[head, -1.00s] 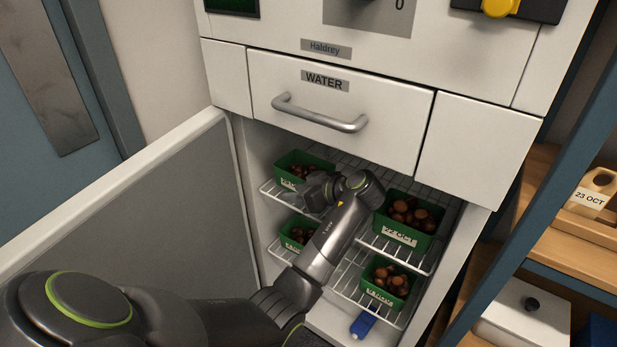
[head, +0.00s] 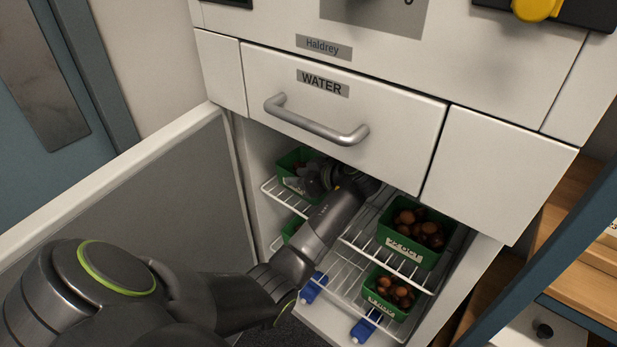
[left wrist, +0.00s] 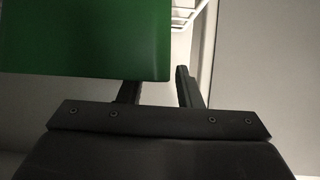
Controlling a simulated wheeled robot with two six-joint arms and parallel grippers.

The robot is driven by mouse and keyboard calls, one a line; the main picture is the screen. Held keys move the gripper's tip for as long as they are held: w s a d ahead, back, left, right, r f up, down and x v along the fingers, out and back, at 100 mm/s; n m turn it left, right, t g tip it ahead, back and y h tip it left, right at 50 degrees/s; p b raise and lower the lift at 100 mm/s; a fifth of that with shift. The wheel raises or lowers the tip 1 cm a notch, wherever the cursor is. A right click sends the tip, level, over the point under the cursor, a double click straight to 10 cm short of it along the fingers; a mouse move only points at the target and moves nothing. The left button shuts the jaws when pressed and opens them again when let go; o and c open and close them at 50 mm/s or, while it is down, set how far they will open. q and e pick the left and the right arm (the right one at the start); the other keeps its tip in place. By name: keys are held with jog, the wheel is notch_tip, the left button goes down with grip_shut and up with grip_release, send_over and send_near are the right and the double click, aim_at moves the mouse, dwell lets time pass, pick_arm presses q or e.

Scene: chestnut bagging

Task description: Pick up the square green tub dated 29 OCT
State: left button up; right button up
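My left gripper (head: 318,180) is inside the open cabinet, at the green tub (head: 292,160) on the upper shelf's left side. That tub's label is partly covered and unreadable. In the left wrist view the green tub wall (left wrist: 85,40) fills the upper left. My gripper's fingers (left wrist: 160,88) are apart; the wall hides one finger's tip, the other stands right of the wall's edge. Other green tubs of chestnuts are at upper right (head: 412,240), its label ending in OCT with an unclear day, lower right (head: 385,308) and lower left (head: 289,231). No label clearly reads 29 OCT.
The WATER drawer (head: 400,125) overhangs the wire shelves (head: 352,262). The open door (head: 150,205) stands to the left. Two blue items (head: 312,288) lie at the cabinet's bottom. A blue post (head: 540,260) and wooden shelves (head: 580,260) are at the right.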

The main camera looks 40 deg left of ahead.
pick_arm(q)
jog(key=shift+x, duration=1.05)
grip_shut()
jog(key=shift+r, duration=0.15)
